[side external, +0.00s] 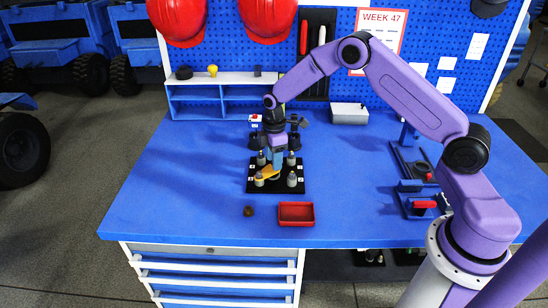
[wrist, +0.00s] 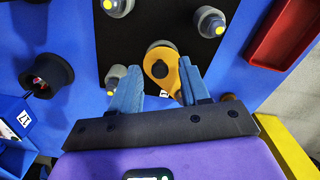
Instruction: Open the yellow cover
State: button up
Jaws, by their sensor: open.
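The yellow cover (wrist: 172,82) is a flat teardrop-shaped plate with a dark round spot, lying over one position on a black board (wrist: 125,40). In the side view the cover (side external: 268,173) shows near the board's middle, partly hidden by my gripper. My gripper (wrist: 158,66) is open, its two blue fingers on either side of the cover. The right finger is close beside the cover's edge; I cannot tell whether it touches. In the side view my gripper (side external: 275,163) points down at the board. Several grey posts (side external: 292,180) with light tips stand around the cover.
A red tray (side external: 297,222) lies in front of the board, with a small dark round piece (side external: 249,211) to its left. Black stands (side external: 295,137) are behind the board. Fixtures with red parts (side external: 425,205) are at the right. The table's left side is clear.

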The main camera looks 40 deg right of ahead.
grip_shut()
